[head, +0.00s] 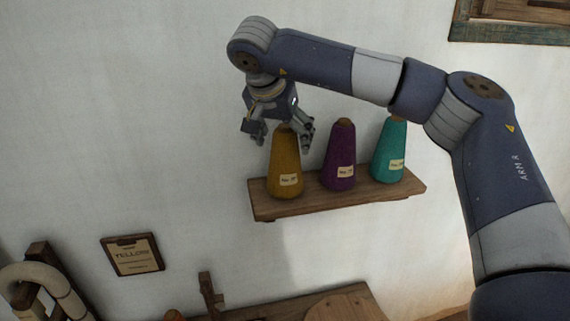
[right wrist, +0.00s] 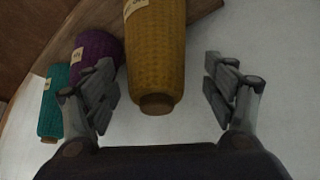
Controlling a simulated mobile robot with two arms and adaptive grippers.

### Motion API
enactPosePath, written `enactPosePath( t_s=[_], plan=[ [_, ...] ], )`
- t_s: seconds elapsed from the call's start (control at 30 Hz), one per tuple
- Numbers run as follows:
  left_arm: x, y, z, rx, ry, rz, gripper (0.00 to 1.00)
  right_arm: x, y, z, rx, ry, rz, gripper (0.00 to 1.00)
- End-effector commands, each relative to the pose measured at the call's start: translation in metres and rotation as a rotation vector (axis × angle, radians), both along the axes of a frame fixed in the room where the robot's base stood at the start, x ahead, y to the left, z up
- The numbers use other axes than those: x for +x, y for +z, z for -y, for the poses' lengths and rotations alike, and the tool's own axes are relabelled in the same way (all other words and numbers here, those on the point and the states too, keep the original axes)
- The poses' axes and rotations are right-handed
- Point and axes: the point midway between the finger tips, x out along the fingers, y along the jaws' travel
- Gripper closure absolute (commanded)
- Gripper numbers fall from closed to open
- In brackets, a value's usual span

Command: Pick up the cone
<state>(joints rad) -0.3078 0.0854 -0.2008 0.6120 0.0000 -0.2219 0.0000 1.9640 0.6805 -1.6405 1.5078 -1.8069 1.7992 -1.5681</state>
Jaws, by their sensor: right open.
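Three labelled yarn cones stand upright in a row on a wooden wall shelf (head: 340,199): a yellow cone (head: 285,160) at the left, a purple cone (head: 339,158) in the middle and a teal cone (head: 389,150) at the right. My right gripper (head: 284,140) is open, pointing down over the top of the yellow cone. In the right wrist view, the yellow cone (right wrist: 157,55) lies between the spread fingers (right wrist: 160,90), with gaps on both sides. The purple cone (right wrist: 97,52) is close behind one finger there. My left gripper is not in view.
A framed sign reading "YELLOW" (head: 132,254) hangs on the white wall at lower left. A wooden bench or frame (head: 345,303) is below the shelf. The wall is close behind the cones. Free space lies left of the yellow cone.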

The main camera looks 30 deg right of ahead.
Motion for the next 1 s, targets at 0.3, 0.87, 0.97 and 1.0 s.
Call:
enactPosePath(
  t_s=[0.3, 0.87, 0.97, 1.0],
  plan=[
    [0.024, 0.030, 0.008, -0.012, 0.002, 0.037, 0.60, 0.012, -0.026, 0.019, 0.000, -0.001, -0.001, 0.23],
    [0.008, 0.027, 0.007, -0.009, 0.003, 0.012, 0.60, 0.013, -0.031, 0.020, 0.000, -0.001, 0.000, 0.84],
    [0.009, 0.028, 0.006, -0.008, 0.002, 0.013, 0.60, 0.013, -0.031, 0.020, 0.000, -0.001, 0.002, 0.91],
    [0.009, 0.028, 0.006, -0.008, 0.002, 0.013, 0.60, 0.013, -0.031, 0.020, 0.000, -0.001, 0.002, 0.91]
  ],
)
